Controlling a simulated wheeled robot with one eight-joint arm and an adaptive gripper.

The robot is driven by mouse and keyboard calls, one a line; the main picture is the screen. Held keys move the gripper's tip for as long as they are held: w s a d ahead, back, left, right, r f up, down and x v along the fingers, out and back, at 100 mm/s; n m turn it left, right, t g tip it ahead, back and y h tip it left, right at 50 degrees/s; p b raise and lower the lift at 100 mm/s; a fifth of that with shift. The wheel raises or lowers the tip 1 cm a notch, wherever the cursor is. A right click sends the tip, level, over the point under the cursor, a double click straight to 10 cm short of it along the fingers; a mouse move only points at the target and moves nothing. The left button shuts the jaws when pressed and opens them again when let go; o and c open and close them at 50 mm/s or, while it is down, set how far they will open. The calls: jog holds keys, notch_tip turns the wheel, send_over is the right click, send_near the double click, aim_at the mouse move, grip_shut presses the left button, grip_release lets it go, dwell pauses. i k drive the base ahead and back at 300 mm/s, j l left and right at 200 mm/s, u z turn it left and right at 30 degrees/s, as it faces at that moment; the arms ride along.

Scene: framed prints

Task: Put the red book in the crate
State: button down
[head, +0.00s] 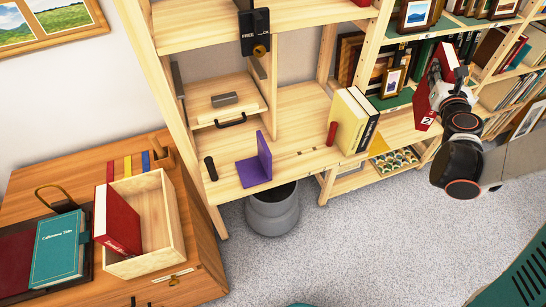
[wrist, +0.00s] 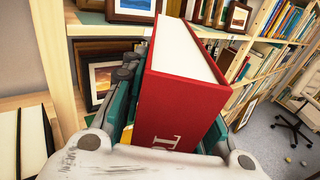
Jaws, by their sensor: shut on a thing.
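My gripper (head: 443,86) is at the right in the head view, in front of the shelves. It is shut on a thick red book (head: 424,107), held upright with white lettering on its spine. In the wrist view the red book (wrist: 185,88) fills the middle, and its pale page edges show on top. A light wooden crate (head: 152,262) stands on the desk at the left, far from my gripper. Another red book (head: 120,222) leans in the crate at its left side. The fingertips are partly hidden by the held book.
The wooden desk (head: 190,288) also bears a teal book (head: 60,250). The shelf between holds a purple bookend (head: 256,165), cream and black books (head: 352,120) and a small drawer (head: 230,120). A grey bin (head: 272,210) stands on the floor. The carpet (head: 370,230) in front is mostly clear.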

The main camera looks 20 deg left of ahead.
aim_at(160, 222)
jog(key=k+j+z, duration=0.1)
jog(key=k+j, duration=0.35)
jog(key=k+j+z, duration=0.15)
jog(key=k+j, duration=0.25)
jog(key=k+j+z, duration=0.1)
jog(key=k+j, duration=0.25)
jog(key=k, duration=0.25)
jog(key=k+j+z, duration=0.1)
jog(key=k+j, duration=0.25)
jog(key=k, duration=0.15)
